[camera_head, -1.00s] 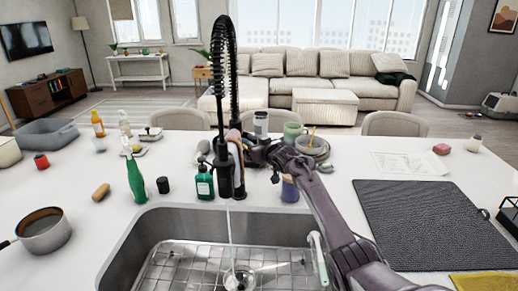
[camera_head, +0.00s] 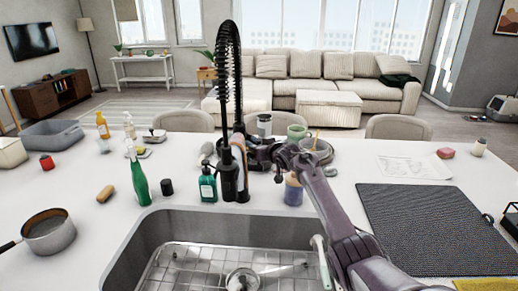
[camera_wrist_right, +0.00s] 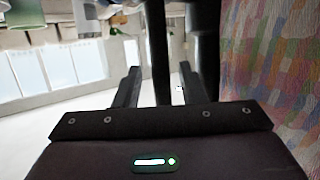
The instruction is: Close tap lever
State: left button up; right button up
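The black tap (camera_head: 228,110) with its coiled spring neck stands behind the sink. No water stream shows below it now. The lever is hard to make out at the tap's side, partly covered by my gripper. My right arm comes in from the right, and my right gripper (camera_head: 250,152) is at the tap body. In the right wrist view, the fingers of my right gripper (camera_wrist_right: 158,88) are apart, with a dark upright bar of the tap (camera_wrist_right: 157,45) between them and gaps on both sides. Contact with the lever cannot be told. My left gripper is not in view.
The steel sink (camera_head: 150,228) with a wire rack is in front. A green soap bottle (camera_head: 208,187), a green spray bottle (camera_head: 138,180) and a pot (camera_head: 50,232) stand to the left. A purple-blue jar (camera_head: 293,191) is close to my right arm. A dark mat (camera_head: 430,225) lies at right.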

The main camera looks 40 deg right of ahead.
jog(key=shift+s, duration=0.1)
jog(key=shift+s+a, duration=0.1)
jog(key=shift+s, duration=0.35)
jog(key=b+v, duration=0.2)
jog(key=v, duration=0.4)
jog(key=shift+s+r, duration=0.25)
jog(key=shift+s, duration=0.1)
